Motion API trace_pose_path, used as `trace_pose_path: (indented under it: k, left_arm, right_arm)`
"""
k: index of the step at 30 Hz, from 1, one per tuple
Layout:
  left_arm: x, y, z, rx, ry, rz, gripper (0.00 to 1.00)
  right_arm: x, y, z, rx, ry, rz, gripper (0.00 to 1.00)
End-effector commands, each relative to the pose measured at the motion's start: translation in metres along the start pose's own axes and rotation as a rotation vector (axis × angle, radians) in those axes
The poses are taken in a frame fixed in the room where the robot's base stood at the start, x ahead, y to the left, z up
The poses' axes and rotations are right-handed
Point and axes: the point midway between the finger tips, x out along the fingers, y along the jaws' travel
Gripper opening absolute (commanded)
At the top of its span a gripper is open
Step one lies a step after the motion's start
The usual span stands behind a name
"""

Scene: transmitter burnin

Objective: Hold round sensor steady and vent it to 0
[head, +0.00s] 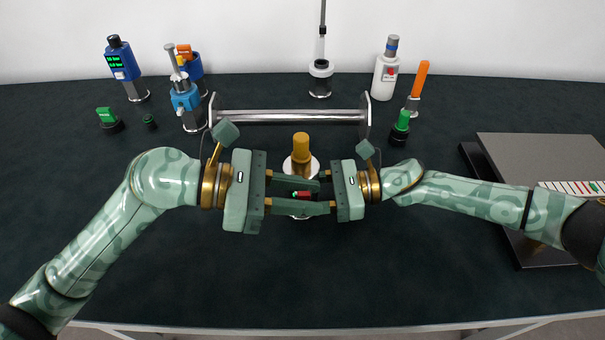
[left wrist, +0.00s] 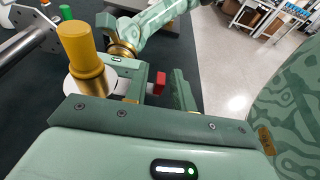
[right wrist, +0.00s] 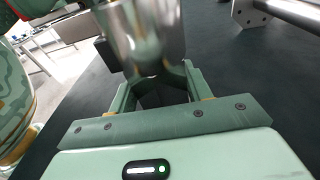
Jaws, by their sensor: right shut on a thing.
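Both grippers meet at the middle of the table, just in front of a yellow-capped brass post (head: 301,147). A small red part (head: 304,195) with a green spot shows between the fingers; the left wrist view also shows the red part (left wrist: 160,82). I cannot tell whether it belongs to the round sensor, which is mostly hidden. My left gripper (head: 318,194) has its fingers apart on either side of the red part. My right gripper (right wrist: 160,88) is shut on a dark thing behind a silvery cylinder (right wrist: 145,35); its fingertips are mostly hidden in the head view.
A metal bar on end plates (head: 290,116) lies behind the post. Blue instruments (head: 185,100) stand at the back left. A grey raised platform (head: 520,150) is at right. The front table is clear.

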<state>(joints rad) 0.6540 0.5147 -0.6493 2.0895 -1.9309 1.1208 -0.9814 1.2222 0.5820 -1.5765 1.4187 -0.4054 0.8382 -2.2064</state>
Motion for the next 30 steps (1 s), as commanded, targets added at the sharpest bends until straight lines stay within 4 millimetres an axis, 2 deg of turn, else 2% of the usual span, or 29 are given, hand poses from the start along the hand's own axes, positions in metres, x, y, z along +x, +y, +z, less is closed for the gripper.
trace_pose_path:
  k: [14, 30]
  left_arm:
    - [-0.002, 0.001, 0.0, 0.001, -0.001, 0.001, 0.25]
    - [-0.047, 0.001, 0.0, 0.002, 0.0, 0.002, 0.25]
  right_arm:
    - [0.0, 0.0, 0.0, 0.0, 0.001, -0.001, 0.25]
    - [0.0, 0.0, 0.0, -0.001, 0.001, -0.001, 0.25]
